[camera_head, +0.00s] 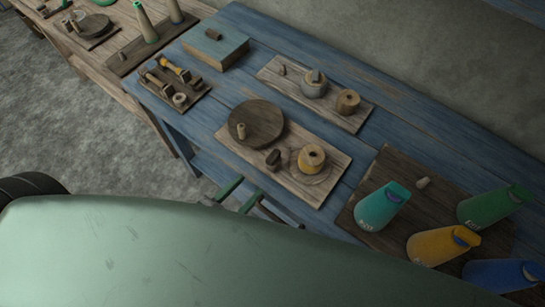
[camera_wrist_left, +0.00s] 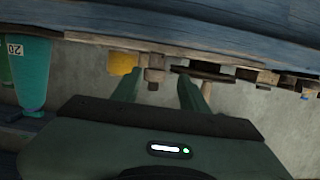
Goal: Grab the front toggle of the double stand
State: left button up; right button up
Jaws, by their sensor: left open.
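A small dark wooden toggle (camera_head: 273,158) stands at the front of a pale wooden board, which I take to be the double stand (camera_head: 315,192). A round dark disc with a peg (camera_head: 256,122) and a yellow spool (camera_head: 311,158) flank it. My left gripper (camera_head: 252,187) is open and empty at the table's front edge, short of the toggle. In the left wrist view, which is upside down, the toggle (camera_wrist_left: 155,75) appears between the two open fingers (camera_wrist_left: 158,82), with the yellow spool (camera_wrist_left: 123,63) to its left. My right gripper is not in view.
A second board (camera_head: 340,114) with a pot and spool lies behind. A dark board at right carries teal (camera_head: 380,207), yellow (camera_head: 440,245), green and blue containers. At left are a small tool board (camera_head: 172,92) and a blue box (camera_head: 215,50).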

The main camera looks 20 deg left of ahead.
aim_at(272, 157)
pick_arm(q)
jog(key=shift+t+h, duration=0.3)
jog(key=shift+t, duration=0.1)
jog(key=w+d+r, duration=0.1)
jog(key=w, duration=0.1)
jog(key=w+d+r+p, duration=0.1)
jog(key=w, duration=0.1)
jog(key=w+d+r, duration=0.1)
jog(key=w, duration=0.1)
jog(key=shift+w+r+p, duration=0.2)
jog(key=shift+w+p, duration=0.2)
jog(key=shift+w+d+f, duration=0.15)
jog(key=shift+w, duration=0.3)
jog(key=c, duration=0.9)
grip_shut()
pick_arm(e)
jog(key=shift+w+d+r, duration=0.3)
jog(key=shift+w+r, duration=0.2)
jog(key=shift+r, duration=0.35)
